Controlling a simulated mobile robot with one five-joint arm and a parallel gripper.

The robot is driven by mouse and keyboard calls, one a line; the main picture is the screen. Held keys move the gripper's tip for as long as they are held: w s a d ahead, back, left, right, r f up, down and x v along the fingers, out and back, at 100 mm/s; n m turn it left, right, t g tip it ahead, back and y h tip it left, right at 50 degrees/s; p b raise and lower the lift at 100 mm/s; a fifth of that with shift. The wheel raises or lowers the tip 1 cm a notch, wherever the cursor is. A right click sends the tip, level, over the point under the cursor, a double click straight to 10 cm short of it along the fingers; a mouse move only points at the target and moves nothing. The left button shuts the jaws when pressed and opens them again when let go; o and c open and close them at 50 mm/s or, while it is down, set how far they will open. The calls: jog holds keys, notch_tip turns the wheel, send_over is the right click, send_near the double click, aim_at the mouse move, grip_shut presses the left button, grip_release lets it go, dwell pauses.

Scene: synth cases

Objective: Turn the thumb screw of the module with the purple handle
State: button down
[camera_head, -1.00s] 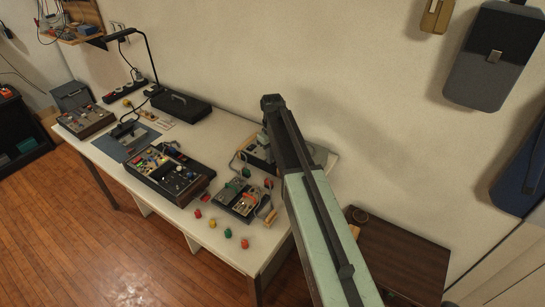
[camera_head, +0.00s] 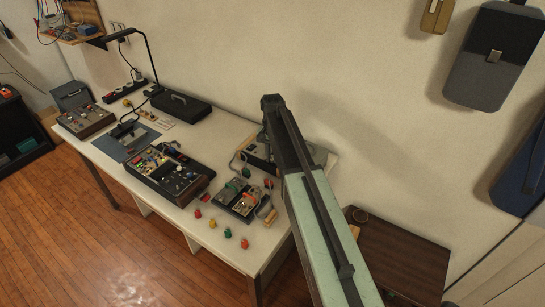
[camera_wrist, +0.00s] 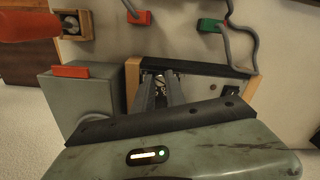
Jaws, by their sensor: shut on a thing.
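My gripper (camera_wrist: 161,92) shows in the wrist view, its two grey fingers pointing away into a wood-sided module (camera_wrist: 210,84) with a dark front edge. The fingers are close together on a small part inside the module. That part is mostly hidden between them, so I cannot make out its shape. No purple handle is plain in either view, and I cannot tell a thumb screw by sight. In the head view my arm reaches over the right end of the bench, and my gripper is hidden there behind the arm and the equipment.
A grey box with a red top piece (camera_wrist: 84,71) stands close left of my fingers in the wrist view. A green connector (camera_wrist: 210,25) with a grey cable is beyond. The white bench (camera_head: 215,262) carries a large control panel (camera_head: 152,185) and several coloured knobs.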

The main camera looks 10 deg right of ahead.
aim_at(272, 159)
jog(key=m, duration=0.6)
jog(key=shift+m, duration=0.4)
dwell(0.4)
jog(key=c, duration=1.3)
grip_release()
jog(key=shift+c, duration=0.2)
notch_tip(272, 159, up, 8)
jog(key=p, duration=0.8)
jog(key=shift+f, duration=0.1)
